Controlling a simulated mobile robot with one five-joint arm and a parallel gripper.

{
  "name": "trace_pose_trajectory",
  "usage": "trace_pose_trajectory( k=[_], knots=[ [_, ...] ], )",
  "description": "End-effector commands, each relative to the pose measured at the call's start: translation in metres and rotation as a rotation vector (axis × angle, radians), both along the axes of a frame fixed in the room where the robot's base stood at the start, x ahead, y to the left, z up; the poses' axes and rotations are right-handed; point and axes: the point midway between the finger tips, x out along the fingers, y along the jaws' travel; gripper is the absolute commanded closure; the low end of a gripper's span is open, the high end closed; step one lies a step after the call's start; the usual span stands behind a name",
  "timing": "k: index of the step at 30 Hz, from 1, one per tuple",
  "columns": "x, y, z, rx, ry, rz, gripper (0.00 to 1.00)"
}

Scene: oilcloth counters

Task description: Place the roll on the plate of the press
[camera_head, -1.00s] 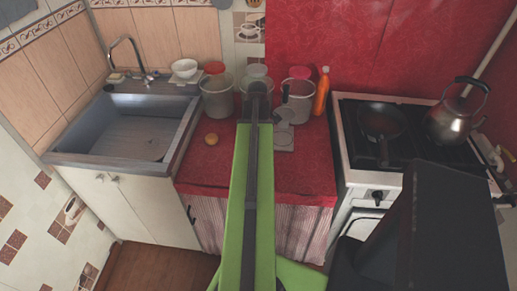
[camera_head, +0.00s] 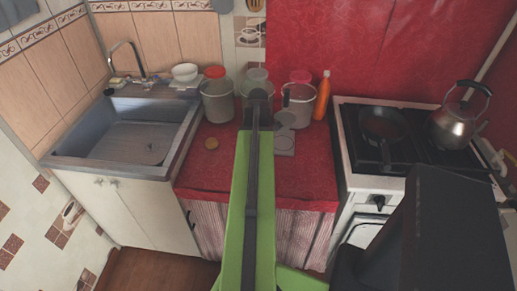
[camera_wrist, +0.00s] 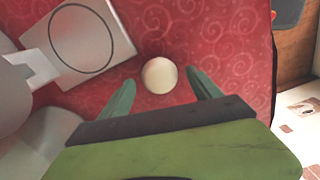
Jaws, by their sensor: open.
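In the wrist view the roll (camera_wrist: 160,75) looks pale and appears between my spread green fingertips, with a gap on each side. My gripper (camera_wrist: 161,88) is open and empty. In the head view my gripper (camera_head: 258,108) is seen from behind, and its fingers are hidden. The press (camera_head: 285,142) is grey, right of my arm. Its square plate (camera_wrist: 82,38) with a dark circle outline lies at the upper left of the wrist view.
Several lidded containers (camera_head: 217,103) stand along the back of the counter, with an orange bottle (camera_head: 322,96) beside them. A sink (camera_head: 130,135) is at the left. The stove (camera_head: 347,150) at the right holds a pan (camera_head: 384,126) and a kettle (camera_head: 453,125). The front of the red cloth is clear.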

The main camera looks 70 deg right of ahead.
Motion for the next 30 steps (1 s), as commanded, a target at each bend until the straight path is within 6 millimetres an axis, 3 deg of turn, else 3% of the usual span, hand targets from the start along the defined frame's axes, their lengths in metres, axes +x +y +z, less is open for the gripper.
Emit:
trace_pose_trajectory(
  k=[5,18,22,30],
  knots=[
    [0.000,0.000,0.024,0.000,0.000,0.000,0.27],
    [0.000,0.000,0.115,0.000,0.000,0.000,0.27],
    [0.000,0.000,0.123,0.000,0.000,0.000,0.27],
    [0.000,0.000,0.121,0.000,0.000,0.000,0.27]
  ],
)
